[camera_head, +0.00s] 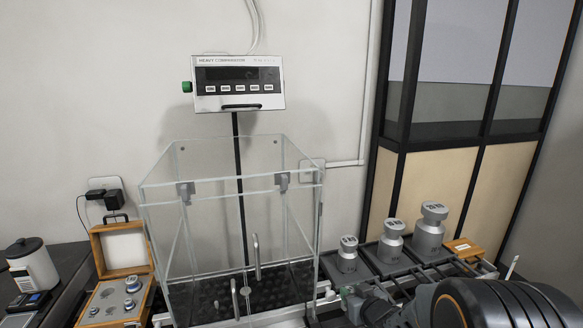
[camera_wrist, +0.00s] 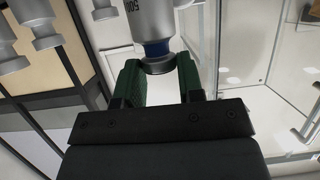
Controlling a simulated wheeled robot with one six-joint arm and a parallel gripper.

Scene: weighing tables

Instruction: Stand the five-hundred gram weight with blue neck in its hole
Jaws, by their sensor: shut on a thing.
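In the wrist view my gripper (camera_wrist: 158,76) has its two green fingers closed on either side of the knob of a silver weight (camera_wrist: 150,22). The weight has a dark blue neck and a number on its body that looks like 500. Its far end runs out of the picture. In the head view my arm reaches in at the lower right, and my gripper (camera_head: 352,296) is partly hidden by my own arm. I cannot make out the held weight there. An open wooden case (camera_head: 101,254) with several small silver weights stands at the lower left.
A glass draft shield (camera_head: 162,214) stands in the middle, under a display (camera_head: 238,83) on a pole. Three large weights (camera_head: 430,232) stand in a row on the right, beside a small wooden box (camera_head: 463,249). A white canister (camera_head: 33,266) stands at far left.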

